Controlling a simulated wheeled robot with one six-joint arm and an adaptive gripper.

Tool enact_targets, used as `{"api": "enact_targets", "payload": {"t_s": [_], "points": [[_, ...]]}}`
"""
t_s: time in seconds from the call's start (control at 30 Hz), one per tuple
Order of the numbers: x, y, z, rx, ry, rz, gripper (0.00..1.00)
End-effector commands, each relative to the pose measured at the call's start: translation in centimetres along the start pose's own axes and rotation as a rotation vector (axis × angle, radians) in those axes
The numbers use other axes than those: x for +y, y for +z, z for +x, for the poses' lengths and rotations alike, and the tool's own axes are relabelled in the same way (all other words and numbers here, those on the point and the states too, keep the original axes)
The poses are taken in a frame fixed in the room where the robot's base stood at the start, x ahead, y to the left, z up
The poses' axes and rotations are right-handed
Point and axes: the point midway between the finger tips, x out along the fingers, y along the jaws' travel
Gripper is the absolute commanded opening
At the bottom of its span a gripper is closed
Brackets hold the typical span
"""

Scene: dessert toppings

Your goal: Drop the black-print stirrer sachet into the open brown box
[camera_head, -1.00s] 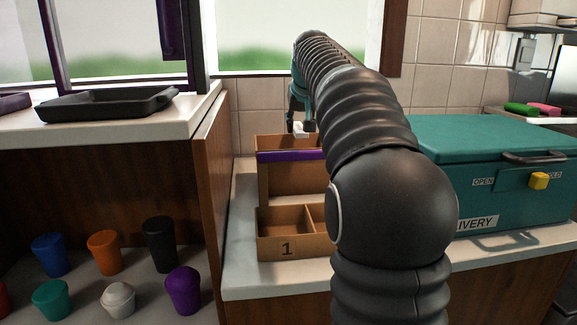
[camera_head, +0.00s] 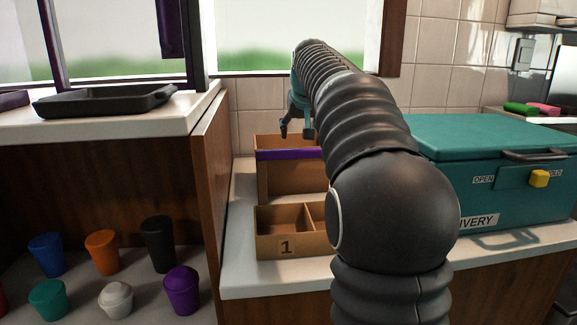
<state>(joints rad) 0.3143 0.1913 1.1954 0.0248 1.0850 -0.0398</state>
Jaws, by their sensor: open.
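My gripper (camera_head: 296,131) is open and empty, above the rear part of the open brown box (camera_head: 285,184). That box has a purple strip along its upper edge and stands on the white counter. Its inside is mostly hidden from this angle by its front wall and my arm. I see no stirrer sachet in this frame, so I cannot tell how it lies.
A brown divided tray (camera_head: 285,246) marked 1 stands in front of the box. A teal delivery box (camera_head: 500,190) is to the right. A black tray (camera_head: 105,100) rests on the left counter, with several coloured cups below. My arm covers the middle.

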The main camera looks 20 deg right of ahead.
Motion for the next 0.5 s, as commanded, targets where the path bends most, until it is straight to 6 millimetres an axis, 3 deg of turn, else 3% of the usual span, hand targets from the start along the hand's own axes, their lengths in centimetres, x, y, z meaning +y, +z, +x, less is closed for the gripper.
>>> {"api": "enact_targets", "payload": {"t_s": [0.17, 0.5], "points": [[0.0, -0.1, -1.2, 0.003, 0.0, 0.0, 0.63], [0.0, -0.1, -7.6, 0.004, 0.0, 0.0, 0.63]]}}
